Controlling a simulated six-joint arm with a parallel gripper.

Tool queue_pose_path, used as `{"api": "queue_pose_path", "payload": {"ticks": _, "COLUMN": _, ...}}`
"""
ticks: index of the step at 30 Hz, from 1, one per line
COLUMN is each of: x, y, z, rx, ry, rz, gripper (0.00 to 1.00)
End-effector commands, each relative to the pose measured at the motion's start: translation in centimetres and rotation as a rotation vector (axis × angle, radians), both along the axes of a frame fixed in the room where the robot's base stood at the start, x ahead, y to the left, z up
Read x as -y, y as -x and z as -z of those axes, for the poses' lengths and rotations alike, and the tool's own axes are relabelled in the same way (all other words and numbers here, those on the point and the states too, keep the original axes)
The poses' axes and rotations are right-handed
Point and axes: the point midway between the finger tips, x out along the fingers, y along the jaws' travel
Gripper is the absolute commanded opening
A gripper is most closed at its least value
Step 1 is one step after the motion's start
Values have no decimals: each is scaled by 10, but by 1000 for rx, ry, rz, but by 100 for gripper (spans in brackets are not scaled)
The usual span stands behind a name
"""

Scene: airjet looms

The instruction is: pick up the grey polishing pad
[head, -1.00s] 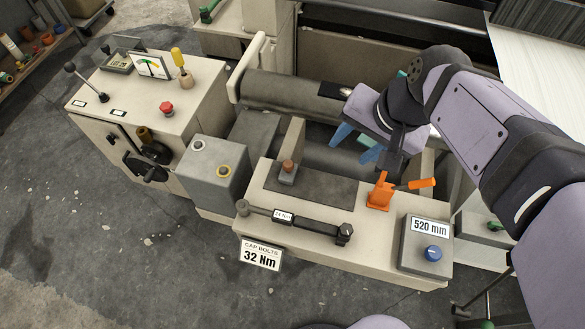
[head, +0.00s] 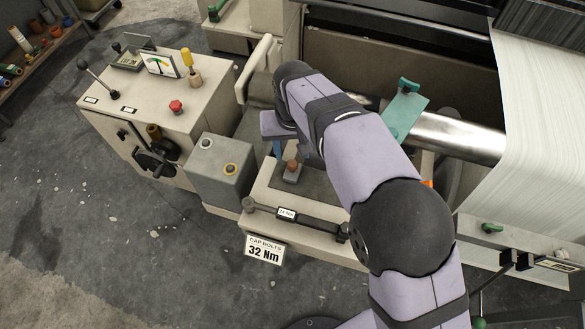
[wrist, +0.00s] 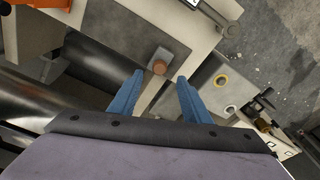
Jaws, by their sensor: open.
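The grey polishing pad (head: 291,175), a small grey block with a brown round knob on top, sits on the dark mat (head: 318,186) of the beige bench. It also shows in the wrist view (wrist: 156,74), where its knob appears just beyond and between my fingertips. My gripper (head: 290,150) has blue fingers and is partly hidden by my arm in the head view. In the wrist view my gripper (wrist: 160,79) is open, its fingers apart and empty. It hangs above and just behind the pad. I cannot tell the exact height gap.
A torque wrench (head: 297,217) lies along the bench front. A grey box with two buttons (head: 220,168) stands left of the pad. A teal bracket (head: 404,110) and shiny roller (head: 455,138) are behind my arm. An orange clamp (wrist: 38,3) shows at the wrist view's corner.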

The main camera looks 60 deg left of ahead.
Motion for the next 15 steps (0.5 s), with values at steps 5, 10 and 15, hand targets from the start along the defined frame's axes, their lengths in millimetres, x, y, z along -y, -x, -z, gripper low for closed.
{"api": "queue_pose_path", "payload": {"ticks": 5, "x": -1, "y": -1, "z": 12, "rx": -1, "ry": 1, "rz": 2, "gripper": 44}}
{"api": "queue_pose_path", "payload": {"ticks": 10, "x": -1, "y": -1, "z": 16, "rx": -1, "ry": 2, "rz": 2, "gripper": 44}}
{"api": "queue_pose_path", "payload": {"ticks": 15, "x": -2, "y": -2, "z": 30, "rx": -2, "ry": 5, "rz": 2, "gripper": 44}}
